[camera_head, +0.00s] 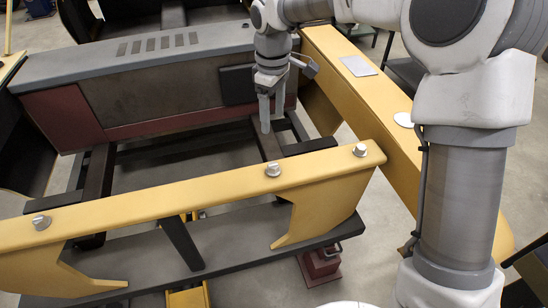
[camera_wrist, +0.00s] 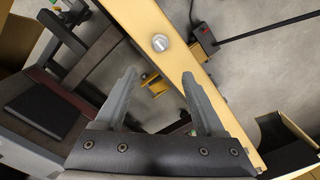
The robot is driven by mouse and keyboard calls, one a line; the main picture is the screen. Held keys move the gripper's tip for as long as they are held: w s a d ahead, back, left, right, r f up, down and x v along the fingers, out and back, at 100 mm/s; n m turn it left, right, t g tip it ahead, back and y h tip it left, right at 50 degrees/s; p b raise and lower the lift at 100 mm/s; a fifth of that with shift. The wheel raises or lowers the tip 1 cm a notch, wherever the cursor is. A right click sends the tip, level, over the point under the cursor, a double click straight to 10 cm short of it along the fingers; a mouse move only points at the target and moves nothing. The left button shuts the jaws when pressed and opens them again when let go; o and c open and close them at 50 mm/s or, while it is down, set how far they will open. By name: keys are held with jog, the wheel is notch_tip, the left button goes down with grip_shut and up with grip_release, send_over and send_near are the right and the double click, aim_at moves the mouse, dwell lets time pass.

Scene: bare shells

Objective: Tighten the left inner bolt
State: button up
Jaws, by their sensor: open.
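A yellow beam (camera_head: 150,204) crosses the head view and carries three silver hex bolts on its top face. One bolt (camera_head: 41,222) is near the left end, one bolt (camera_head: 272,170) is nearer the middle, and one bolt (camera_head: 360,150) is near the right end. My gripper (camera_head: 272,120) points down behind the beam, above and beyond the middle bolt, with nothing between its fingers. In the wrist view my open gripper (camera_wrist: 159,76) shows both fingers spread. One bolt head (camera_wrist: 160,42) lies on the beam (camera_wrist: 185,65) just past the fingertips, not touched.
A grey and dark red shell (camera_head: 150,85) stands behind the beam. A wide yellow side rail (camera_head: 370,90) runs along the right, below my arm. A dark lower rail (camera_head: 220,245) and a red stand (camera_head: 320,265) sit below the beam. The space above the beam looks clear.

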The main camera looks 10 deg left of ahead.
aim_at(273, 165)
notch_tip(273, 165, down, 17)
jog(key=shift+r+p, duration=0.2)
jog(key=shift+p, duration=0.55)
grip_shut()
